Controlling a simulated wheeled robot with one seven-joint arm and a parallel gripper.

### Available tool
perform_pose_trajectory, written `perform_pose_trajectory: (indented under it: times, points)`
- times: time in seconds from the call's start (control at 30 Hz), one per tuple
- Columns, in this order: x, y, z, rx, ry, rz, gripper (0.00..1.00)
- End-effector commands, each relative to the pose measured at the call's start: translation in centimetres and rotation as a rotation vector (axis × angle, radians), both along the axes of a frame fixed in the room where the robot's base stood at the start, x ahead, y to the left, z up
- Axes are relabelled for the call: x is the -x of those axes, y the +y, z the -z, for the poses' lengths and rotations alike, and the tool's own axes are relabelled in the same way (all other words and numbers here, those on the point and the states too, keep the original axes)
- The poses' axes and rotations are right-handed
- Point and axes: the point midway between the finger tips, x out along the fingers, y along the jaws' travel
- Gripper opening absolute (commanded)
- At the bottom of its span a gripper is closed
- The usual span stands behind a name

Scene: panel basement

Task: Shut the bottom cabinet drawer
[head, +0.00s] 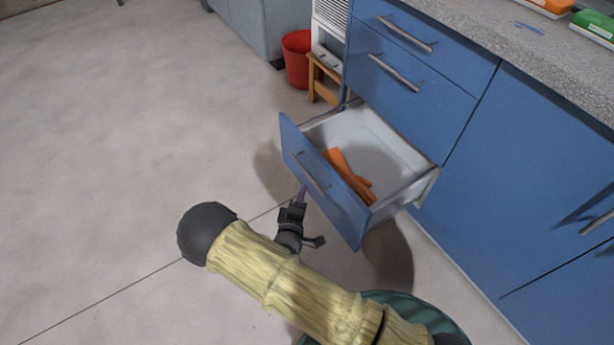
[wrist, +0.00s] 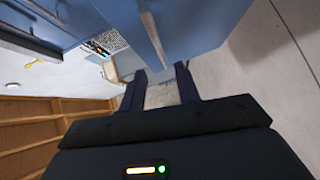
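The bottom cabinet drawer (head: 333,198) is pulled well out from the blue cabinet, with its blue front facing me. Its bar handle (head: 312,173) runs across the front. Orange gloves (head: 350,175) lie inside the drawer. My gripper (head: 301,192) is just in front of the drawer front, near its left part and below the handle. In the wrist view the two fingers stand apart with nothing between them, close to the blue drawer front (wrist: 195,35) and its handle (wrist: 152,38). Whether the fingers touch the front is not clear.
Two drawers above (head: 415,85) are shut. A red bucket (head: 298,60) and a wooden stool (head: 322,82) stand beyond the drawer, by the cabinet's left end. A grey speckled worktop (head: 520,50) tops the cabinet. The concrete floor (head: 130,120) to the left is clear.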

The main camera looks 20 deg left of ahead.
Motion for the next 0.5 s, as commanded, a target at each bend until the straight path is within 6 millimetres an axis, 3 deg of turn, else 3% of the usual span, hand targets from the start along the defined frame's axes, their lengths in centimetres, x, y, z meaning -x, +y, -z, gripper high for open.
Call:
perform_pose_trajectory:
  times: [0.5]
  points:
    - [-8.7,0.7,1.5,-0.001,-0.001,0.002,0.32]
